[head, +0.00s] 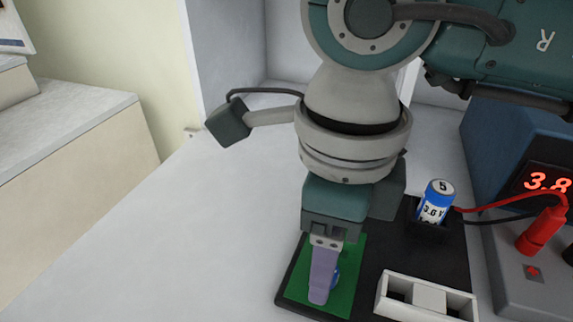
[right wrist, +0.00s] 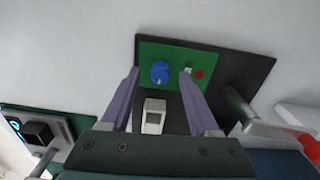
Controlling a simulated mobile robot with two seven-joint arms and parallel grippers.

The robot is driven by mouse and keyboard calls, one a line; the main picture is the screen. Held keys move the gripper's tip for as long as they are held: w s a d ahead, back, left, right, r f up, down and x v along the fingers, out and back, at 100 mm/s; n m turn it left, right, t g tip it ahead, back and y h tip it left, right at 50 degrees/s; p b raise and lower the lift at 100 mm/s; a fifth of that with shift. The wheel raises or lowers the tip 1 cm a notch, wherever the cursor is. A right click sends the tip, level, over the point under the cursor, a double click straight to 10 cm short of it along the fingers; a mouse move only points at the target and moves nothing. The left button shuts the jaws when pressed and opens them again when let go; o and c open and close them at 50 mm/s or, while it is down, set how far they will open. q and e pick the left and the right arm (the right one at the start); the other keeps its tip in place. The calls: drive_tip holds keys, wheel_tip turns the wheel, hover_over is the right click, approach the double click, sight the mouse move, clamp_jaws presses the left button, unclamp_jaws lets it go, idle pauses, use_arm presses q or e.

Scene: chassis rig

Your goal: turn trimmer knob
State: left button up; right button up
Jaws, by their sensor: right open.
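The blue trimmer knob (right wrist: 160,72) sits on a green board (right wrist: 150,53) mounted on a black base plate. My right gripper (right wrist: 160,75) is open, with its two purple fingers pointing at the board. In the right wrist view the knob lies between the fingertips, with a gap on both sides. In the head view my right gripper (head: 319,298) reaches down over the green board (head: 350,262), and a finger hides most of the knob (head: 336,277). Whether the fingertips are down at knob height I cannot tell. My left gripper is not in view.
A small red part (right wrist: 199,74) is beside the right fingertip. A blue-and-white cylinder (head: 436,203) stands upright on the black plate (head: 395,255), near a white frame (head: 428,297). A blue meter (head: 520,145) reads 3.8; a red plug (head: 541,231) and leads are at right. The left is clear.

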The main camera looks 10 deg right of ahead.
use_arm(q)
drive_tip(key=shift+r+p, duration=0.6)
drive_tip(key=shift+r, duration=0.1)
use_arm(e)
wheel_tip(320, 180, up, 9)
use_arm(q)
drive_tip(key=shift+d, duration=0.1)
use_arm(e)
drive_tip(key=shift+f, duration=0.1)
